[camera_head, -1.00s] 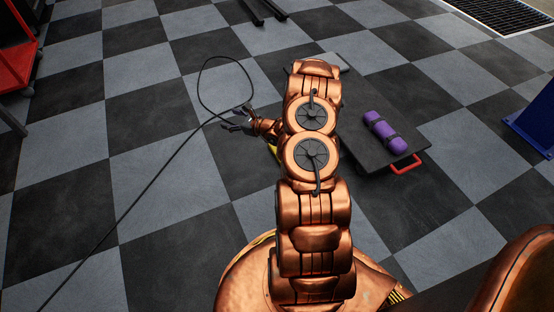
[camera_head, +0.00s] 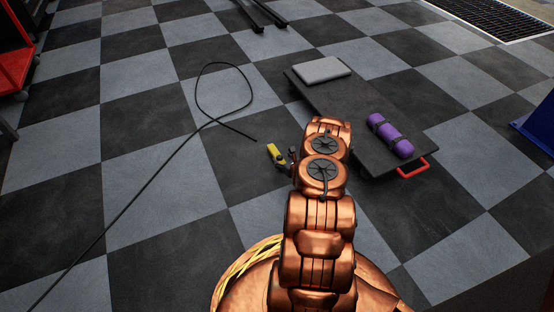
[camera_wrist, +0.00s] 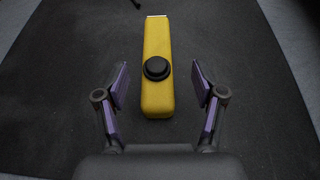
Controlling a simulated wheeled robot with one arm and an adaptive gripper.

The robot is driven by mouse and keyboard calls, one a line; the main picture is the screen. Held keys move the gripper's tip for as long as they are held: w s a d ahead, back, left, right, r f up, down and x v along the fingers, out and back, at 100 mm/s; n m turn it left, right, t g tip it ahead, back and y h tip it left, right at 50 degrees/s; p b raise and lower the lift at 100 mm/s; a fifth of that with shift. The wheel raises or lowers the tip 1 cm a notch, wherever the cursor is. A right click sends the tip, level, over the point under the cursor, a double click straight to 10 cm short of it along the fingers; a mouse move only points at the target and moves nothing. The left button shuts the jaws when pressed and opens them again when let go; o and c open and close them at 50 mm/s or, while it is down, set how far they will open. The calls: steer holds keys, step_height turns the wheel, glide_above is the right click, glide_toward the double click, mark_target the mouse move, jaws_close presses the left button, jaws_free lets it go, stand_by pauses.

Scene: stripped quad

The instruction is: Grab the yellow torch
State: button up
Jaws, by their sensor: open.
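The yellow torch (camera_wrist: 157,45) lies on a dark floor tile in the wrist view, a long yellow body with a round black knob on top. Its near end lies between the tips of my gripper (camera_wrist: 160,87), whose two fingers are apart with a gap on each side of the torch. In the head view the torch (camera_head: 275,155) shows just left of my arm, partly beside the gripper (camera_head: 286,162), which is largely hidden by my arm.
A low black creeper board (camera_head: 345,108) with a grey closed laptop-like slab (camera_head: 322,70), a purple roll (camera_head: 390,135) and a red handle (camera_head: 412,168) lies right of my arm. A black cable (camera_head: 165,165) loops on the floor at left. A blue stand (camera_head: 540,125) is at right.

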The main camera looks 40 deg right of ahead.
mark_target(278, 155)
steer(key=shift+w+d+f+b, duration=0.2)
steer(key=shift+w+f+b, duration=0.85)
steer(key=shift+w+b, duration=0.15)
steer(key=shift+b+x, duration=0.55)
steer(key=shift+x, duration=0.7)
steer(key=shift+r, duration=0.15)
jaws_close()
steer(key=shift+r, duration=0.15)
